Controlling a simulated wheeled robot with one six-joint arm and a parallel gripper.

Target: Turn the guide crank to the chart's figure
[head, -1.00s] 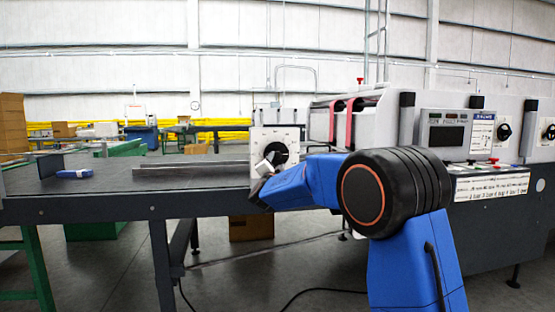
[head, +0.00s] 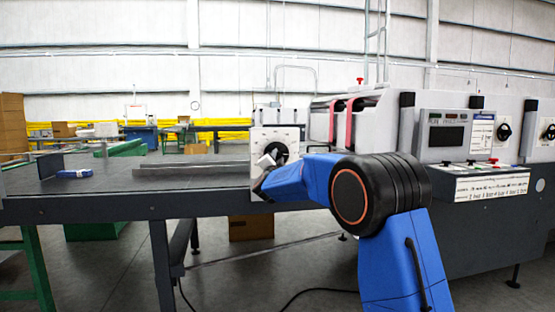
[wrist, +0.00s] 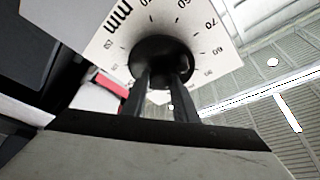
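The guide dial is a white plate (head: 288,133) with a black round hub (head: 281,148), at the near end of the machine in the head view. In the wrist view the plate (wrist: 197,22) shows "mm" and figures such as 60 and 70, tilted, with the dark hub (wrist: 160,50) in the middle. My gripper (wrist: 165,88) reaches up to the hub, its two dark fingers apart and overlapping its lower edge. A small pale piece shows between them. Whether they press on the crank is hidden. A sheet with a blue header (head: 482,132), perhaps the chart, is too small to read.
A dark table (head: 110,190) extends left, with a metal bar (head: 190,171) and a small blue object (head: 75,174) on it. The machine's control panel (head: 446,133) and a button shelf (head: 490,186) stand at right, beyond my arm.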

